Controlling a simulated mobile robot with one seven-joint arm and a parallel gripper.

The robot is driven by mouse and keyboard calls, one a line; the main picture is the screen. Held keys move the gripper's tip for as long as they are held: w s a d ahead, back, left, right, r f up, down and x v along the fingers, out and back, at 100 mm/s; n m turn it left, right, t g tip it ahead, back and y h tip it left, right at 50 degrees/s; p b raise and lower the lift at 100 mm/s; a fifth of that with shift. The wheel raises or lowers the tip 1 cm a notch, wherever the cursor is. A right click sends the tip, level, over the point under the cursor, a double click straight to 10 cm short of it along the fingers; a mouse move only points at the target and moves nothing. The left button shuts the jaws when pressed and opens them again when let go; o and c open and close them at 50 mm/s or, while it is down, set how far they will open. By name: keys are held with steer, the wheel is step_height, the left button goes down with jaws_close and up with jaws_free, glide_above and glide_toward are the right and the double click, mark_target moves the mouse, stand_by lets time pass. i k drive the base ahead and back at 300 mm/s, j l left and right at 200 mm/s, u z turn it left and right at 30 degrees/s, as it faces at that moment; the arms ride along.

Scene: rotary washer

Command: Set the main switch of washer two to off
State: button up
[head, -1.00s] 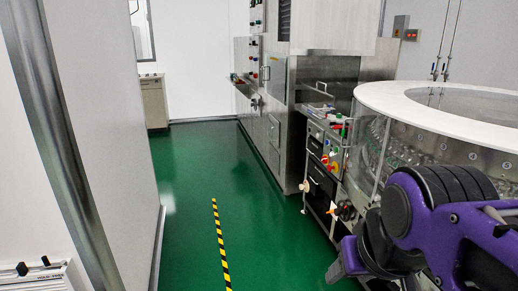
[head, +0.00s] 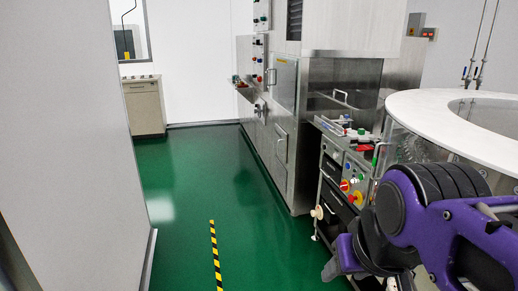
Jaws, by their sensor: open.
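A rotary washer with a wide white ring top (head: 420,115) and clear side walls stands at the right. Beside it, a low steel control panel (head: 332,165) carries small buttons and two round switches on yellow backing: a red one (head: 345,185) and another red one (head: 357,198) just right of it. They are small here; I cannot read their positions or labels, nor tell which belongs to washer two. My purple and black arm fills the lower right and hides the panel's lower right side. My gripper's fingers do not show.
A tall steel machine (head: 300,130) with buttons stands behind the panel. A white wall (head: 70,130) bounds the left. The green floor (head: 185,190) between is clear, with a yellow-black stripe (head: 215,255). A beige cabinet (head: 145,105) stands at the far end.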

mark_target(344, 186)
steer(key=i, duration=1.15)
steer(key=i+j+z, duration=0.1)
steer(key=i+z, duration=0.2)
steer(key=i, duration=0.2)
steer(key=i+j+z, duration=0.3)
steer(key=i, duration=0.2)
steer(key=l, duration=0.1)
